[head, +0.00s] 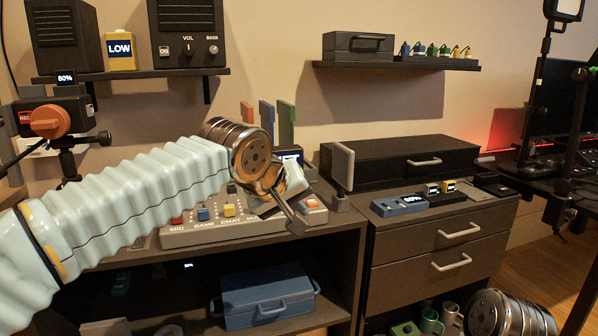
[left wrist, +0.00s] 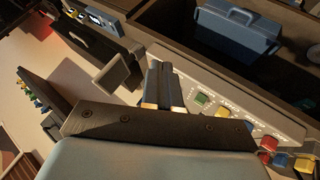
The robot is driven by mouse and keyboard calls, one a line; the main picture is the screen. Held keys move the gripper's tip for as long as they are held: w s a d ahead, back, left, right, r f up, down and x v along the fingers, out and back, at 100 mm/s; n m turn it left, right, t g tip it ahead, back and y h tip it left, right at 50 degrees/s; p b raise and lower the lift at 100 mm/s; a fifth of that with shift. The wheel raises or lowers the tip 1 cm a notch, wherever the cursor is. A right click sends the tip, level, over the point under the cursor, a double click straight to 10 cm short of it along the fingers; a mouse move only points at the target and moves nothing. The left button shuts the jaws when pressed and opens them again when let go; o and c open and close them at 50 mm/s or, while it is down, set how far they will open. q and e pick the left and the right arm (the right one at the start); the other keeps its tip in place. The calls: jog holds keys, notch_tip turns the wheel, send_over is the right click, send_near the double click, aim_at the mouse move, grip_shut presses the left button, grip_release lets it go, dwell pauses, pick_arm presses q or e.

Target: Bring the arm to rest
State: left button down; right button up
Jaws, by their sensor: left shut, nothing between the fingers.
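My left arm comes in from the left in the head view, over the desk. My left gripper (head: 296,222) points down and to the right, over the right end of the grey mixer panel (head: 185,240). In the left wrist view the left gripper (left wrist: 165,75) has its two dark fingers together, with nothing between them. Its body hides part of the panel in the head view. The metallic end of my right arm (head: 505,315) shows at the bottom right of the head view; its gripper is outside the picture.
A grey upright plate (head: 342,167) stands just right of the left gripper. A drawer cabinet (head: 430,245) with a blue device (head: 400,205) on top is farther right. A blue toolbox (head: 265,300) sits on the shelf below. Several colored upright pieces (head: 287,125) stand behind the gripper.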

pick_arm(q)
jog(key=w+f+m+g, duration=0.15)
jog(key=w+f, duration=0.25)
jog(key=f, duration=1.3)
jog(key=s+a+f+g, duration=0.2)
jog(key=f, duration=1)
jog(key=s+a+f+g, duration=0.1)
jog(key=s+f, duration=0.1)
jog(key=f, duration=1)
jog(key=s+a+f+g, duration=0.1)
jog(key=s+a+f, duration=0.2)
jog(key=s+f, duration=0.6)
jog(key=s+a+f+g, duration=0.1)
jog(key=s+a+f, duration=0.3)
jog(key=s+f, duration=0.6)
jog(key=s, duration=0.3)
jog(key=shift+a+g+y, duration=0.15)
jog(key=shift+g+y, duration=0.15)
jog(key=shift+g, duration=0.05)
